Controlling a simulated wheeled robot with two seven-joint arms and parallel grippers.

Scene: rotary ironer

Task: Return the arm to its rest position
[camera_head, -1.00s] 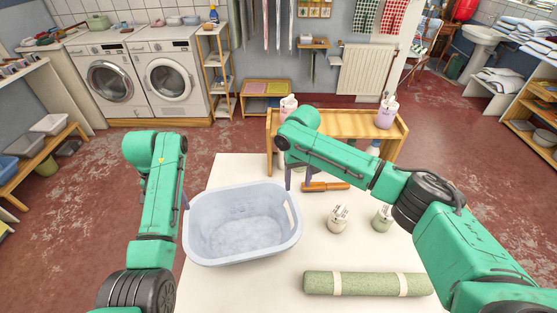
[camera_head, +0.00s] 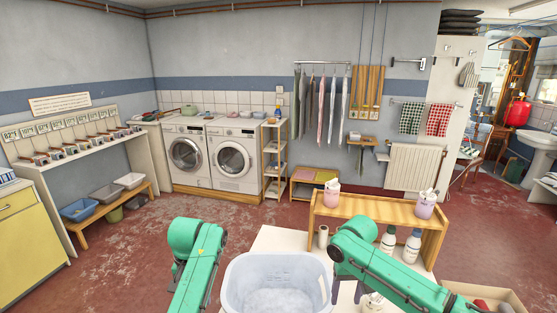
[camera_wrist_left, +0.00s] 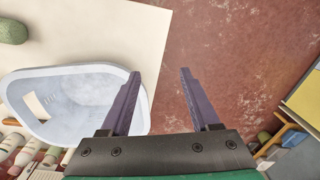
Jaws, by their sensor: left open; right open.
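My left arm (camera_head: 193,262) comes in from the left in the head view, beside the left side of a pale blue laundry basket (camera_head: 278,262). My left gripper (camera_wrist_left: 161,74) is open and empty in the left wrist view, with the basket (camera_wrist_left: 75,100) to the left of its fingers. My right arm (camera_head: 385,270) comes in from the right. My right gripper (camera_head: 335,289) points down at the basket's right side, partly cut off from clear sight; its jaws are open. I cannot tell whether it touches the basket.
The white table (camera_head: 275,240) carries the basket. A wooden shelf (camera_head: 380,207) with pink (camera_head: 332,195) and lilac (camera_head: 425,206) containers stands behind the right arm, near white bottles (camera_head: 411,246). Washing machines (camera_head: 234,155) stand at the back wall. Red floor is open to the left.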

